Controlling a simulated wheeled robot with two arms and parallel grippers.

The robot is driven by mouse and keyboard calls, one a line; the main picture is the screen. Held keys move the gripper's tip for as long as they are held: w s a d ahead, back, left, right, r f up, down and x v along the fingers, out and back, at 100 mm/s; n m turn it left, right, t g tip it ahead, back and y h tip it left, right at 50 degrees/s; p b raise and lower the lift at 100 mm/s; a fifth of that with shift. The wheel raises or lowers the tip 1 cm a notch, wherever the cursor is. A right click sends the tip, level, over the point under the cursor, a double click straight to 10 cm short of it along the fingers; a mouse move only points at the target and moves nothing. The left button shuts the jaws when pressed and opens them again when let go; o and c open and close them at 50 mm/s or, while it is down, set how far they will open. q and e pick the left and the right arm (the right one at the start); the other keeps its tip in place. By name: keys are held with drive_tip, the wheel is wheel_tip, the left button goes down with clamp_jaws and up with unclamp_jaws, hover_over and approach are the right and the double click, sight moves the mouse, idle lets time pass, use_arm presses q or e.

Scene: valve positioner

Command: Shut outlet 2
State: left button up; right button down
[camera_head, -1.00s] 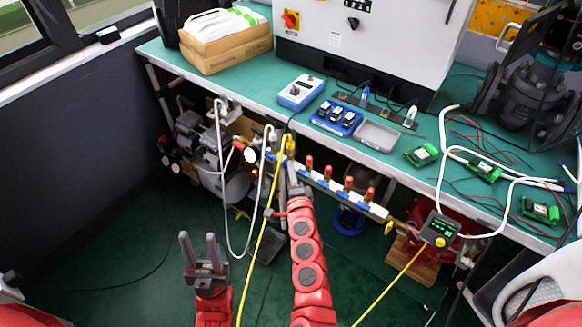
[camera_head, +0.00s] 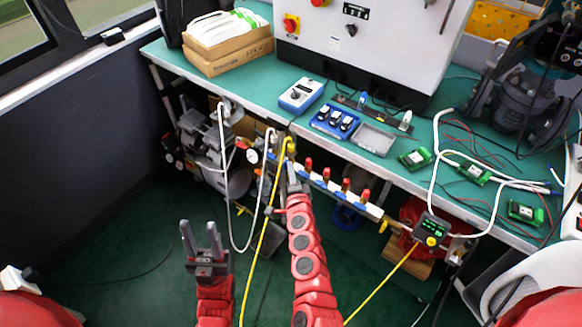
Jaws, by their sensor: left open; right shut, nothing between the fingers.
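A manifold bar (camera_head: 374,211) with blue and white sections runs along the front of the workbench, below its edge. Several red-topped outlet valves stand on it, among them one near its left end (camera_head: 308,164), one further right (camera_head: 326,175) and one near its right end (camera_head: 364,195). No outlet numbers are readable, so I cannot tell which is outlet 2. My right gripper (camera_head: 292,172) is at the manifold's left end, just left of the first red top; its fingertips are hard to make out. My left gripper (camera_head: 200,238) is open and empty above the floor, away from the manifold.
A small display unit (camera_head: 432,229) sits at the manifold's right end. The green workbench (camera_head: 262,85) holds a blue-white device (camera_head: 301,94) and a blue tray (camera_head: 335,120). A compressor (camera_head: 200,150) stands below left.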

drive_tip(key=p, duration=0.3)
drive_tip(key=shift+r+n+g, duration=0.15)
drive_tip(key=shift+n+g, duration=0.15)
drive_tip(key=shift+g, duration=0.1)
drive_tip(key=shift+a+p, duration=0.1)
drive_tip(key=shift+p, duration=0.45)
drive_tip(key=shift+n+g+h+p, duration=0.3)
drive_tip(key=shift+n+g+p, duration=0.1)
drive_tip(key=shift+p, duration=0.35)
